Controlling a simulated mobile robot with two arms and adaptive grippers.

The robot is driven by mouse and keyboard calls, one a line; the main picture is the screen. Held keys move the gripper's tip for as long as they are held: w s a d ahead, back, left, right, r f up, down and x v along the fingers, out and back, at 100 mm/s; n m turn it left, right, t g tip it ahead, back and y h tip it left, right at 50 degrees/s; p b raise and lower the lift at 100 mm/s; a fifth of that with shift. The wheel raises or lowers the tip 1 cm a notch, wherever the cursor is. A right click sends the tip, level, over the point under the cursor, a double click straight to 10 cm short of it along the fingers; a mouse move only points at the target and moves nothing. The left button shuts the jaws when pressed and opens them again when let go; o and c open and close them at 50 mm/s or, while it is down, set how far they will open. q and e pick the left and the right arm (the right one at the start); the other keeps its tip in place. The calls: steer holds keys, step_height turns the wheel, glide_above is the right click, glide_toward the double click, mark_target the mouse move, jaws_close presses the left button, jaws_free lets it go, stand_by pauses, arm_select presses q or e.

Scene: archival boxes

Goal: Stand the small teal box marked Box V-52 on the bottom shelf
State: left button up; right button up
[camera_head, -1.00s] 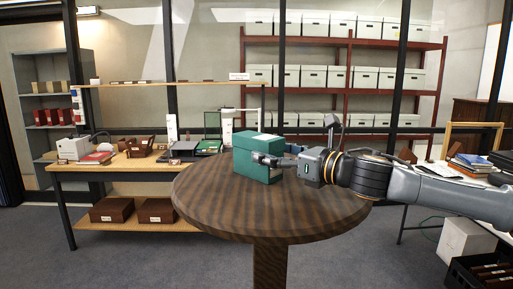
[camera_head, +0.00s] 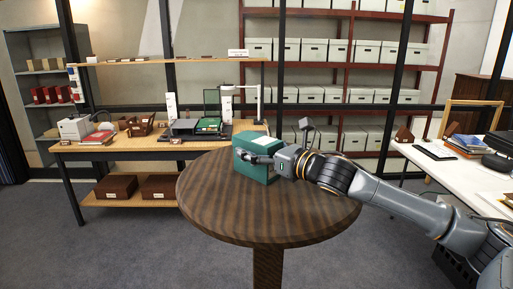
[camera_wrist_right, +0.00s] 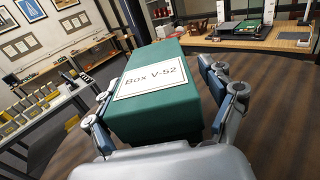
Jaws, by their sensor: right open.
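The teal box (camera_head: 252,168) stands on the round dark wooden table (camera_head: 225,215), near its back edge. In the right wrist view the teal box (camera_wrist_right: 160,112) shows a white label reading "Box V-52" on its top. My right gripper (camera_head: 262,160) reaches in from the right at the box. In the right wrist view its fingers (camera_wrist_right: 160,105) are open, one on each side of the box; whether they touch it I cannot tell. The bottom shelf (camera_head: 110,204) under the long wooden bench at left holds two brown boxes. My left gripper is not in view.
Brown boxes (camera_head: 116,187) fill the left and middle of the bottom shelf; its right part is bare. The bench top (camera_head: 90,152) carries a scanner, books and trays. A red rack (camera_head: 440,70) of pale boxes stands behind. A white table (camera_head: 450,170) is at right.

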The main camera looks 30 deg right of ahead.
steer(key=shift+c, duration=0.4)
steer(key=c, duration=1.4)
steer(key=shift+r, duration=0.1)
